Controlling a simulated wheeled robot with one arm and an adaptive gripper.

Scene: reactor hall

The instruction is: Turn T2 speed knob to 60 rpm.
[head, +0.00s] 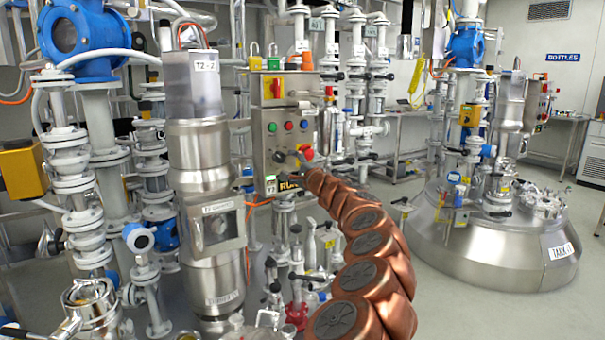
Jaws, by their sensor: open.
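A grey control panel (263,170) stands beside the steel column labelled T2 (178,85). A round knob (280,157) sits low on its front, below a row of green, blue and red buttons. I take it to be the T2 speed knob; its pointer and scale are too small to read. My copper-coloured arm reaches up to the panel from the bottom of the head view. My gripper (295,160) shows as a small dark shape at the arm's far end, close to the knob and partly hidden. I cannot tell whether it touches the knob. It is open.
A red and yellow emergency stop (306,152) is close to my gripper, right of the knob. A red and yellow switch (272,88) is higher on the panel. Pipes and valves crowd the left. A large steel tank (480,250) stands right, with free floor before it.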

